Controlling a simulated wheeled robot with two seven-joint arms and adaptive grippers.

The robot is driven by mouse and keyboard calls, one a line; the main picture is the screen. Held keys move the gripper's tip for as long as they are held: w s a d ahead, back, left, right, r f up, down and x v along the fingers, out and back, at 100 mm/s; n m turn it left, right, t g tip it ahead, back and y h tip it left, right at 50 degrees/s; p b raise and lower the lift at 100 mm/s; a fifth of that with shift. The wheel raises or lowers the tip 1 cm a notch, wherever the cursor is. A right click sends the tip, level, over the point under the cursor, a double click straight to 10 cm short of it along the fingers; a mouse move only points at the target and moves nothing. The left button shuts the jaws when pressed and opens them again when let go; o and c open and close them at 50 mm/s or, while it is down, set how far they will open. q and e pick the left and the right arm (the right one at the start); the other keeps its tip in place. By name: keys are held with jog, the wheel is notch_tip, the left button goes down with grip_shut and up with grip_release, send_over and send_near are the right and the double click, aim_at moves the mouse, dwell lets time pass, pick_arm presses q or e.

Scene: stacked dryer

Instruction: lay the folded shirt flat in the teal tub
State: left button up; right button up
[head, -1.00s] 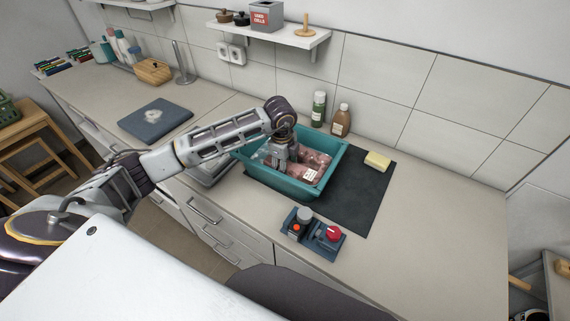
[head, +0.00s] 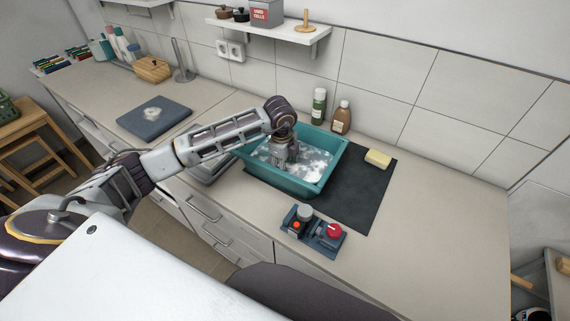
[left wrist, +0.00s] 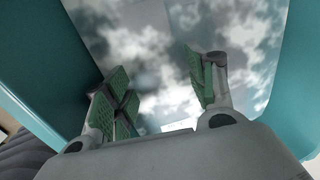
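The teal tub (head: 292,187) stands on the counter. Inside it is a flat, grey-and-white mottled thing (head: 318,164), possibly the folded shirt; I cannot tell for sure. It fills much of the left wrist view (left wrist: 255,35). My left gripper (head: 285,161) reaches down into the tub over it. In the left wrist view its green-padded fingers (left wrist: 165,92) are apart, with the mottled surface visible between them. I cannot tell whether the fingertips touch it. A slate-blue folded-looking square (head: 155,120) with a pale patch lies on the counter to the left. My right gripper is out of view.
A dark mat (head: 355,198) lies under and right of the tub, with a yellow sponge (head: 378,159) on it. Two bottles (head: 340,120) stand behind the tub. A control box with a red knob (head: 333,231) sits in front. The counter at right is clear.

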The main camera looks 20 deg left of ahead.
pick_arm(q)
jog(key=shift+r, duration=0.1)
dwell(0.3)
jog(key=shift+r+p, duration=0.5)
notch_tip(320, 180, up, 12)
jog(key=s+b, duration=0.1)
jog(key=b, duration=0.1)
jog(key=shift+s, duration=0.2)
jog(key=shift+f, duration=0.1)
dwell(0.7)
